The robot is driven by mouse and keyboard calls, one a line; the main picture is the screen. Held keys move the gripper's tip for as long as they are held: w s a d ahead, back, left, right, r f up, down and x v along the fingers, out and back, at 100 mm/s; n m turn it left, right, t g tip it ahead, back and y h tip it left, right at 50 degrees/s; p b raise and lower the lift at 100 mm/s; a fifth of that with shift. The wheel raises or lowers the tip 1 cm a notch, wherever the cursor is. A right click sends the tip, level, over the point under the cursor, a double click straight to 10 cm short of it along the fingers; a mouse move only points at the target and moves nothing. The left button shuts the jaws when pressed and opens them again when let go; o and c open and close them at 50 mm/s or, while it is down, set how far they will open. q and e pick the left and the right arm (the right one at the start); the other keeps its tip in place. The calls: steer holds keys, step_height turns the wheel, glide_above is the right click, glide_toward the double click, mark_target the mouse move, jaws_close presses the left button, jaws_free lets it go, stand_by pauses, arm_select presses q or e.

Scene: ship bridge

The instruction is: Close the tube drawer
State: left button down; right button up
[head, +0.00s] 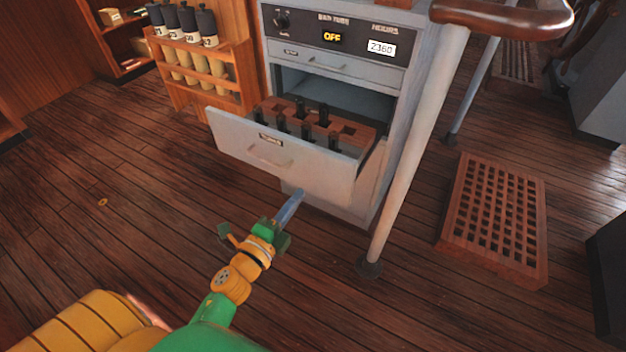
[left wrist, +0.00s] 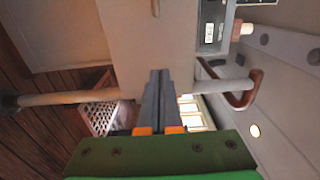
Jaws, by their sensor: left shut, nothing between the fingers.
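The tube drawer (head: 255,158) is pulled well out of the grey cabinet (head: 345,205) in the head view. In the left wrist view the shut fingers (left wrist: 159,80) stand in front of a pale panel (left wrist: 148,45). Whether they touch it I cannot tell. My right gripper is out of view.
A pale post (head: 408,150) with a brown handrail (head: 505,15) stands just right of the cabinet. A wooden grating (head: 497,215) lies on the floor at right. A wooden rack with bottles (head: 205,75) stands left of the cabinet.

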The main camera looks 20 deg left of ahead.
mark_target(317, 171)
arm_select(q)
steer(key=w, duration=0.7)
steer(key=shift+d, duration=0.3)
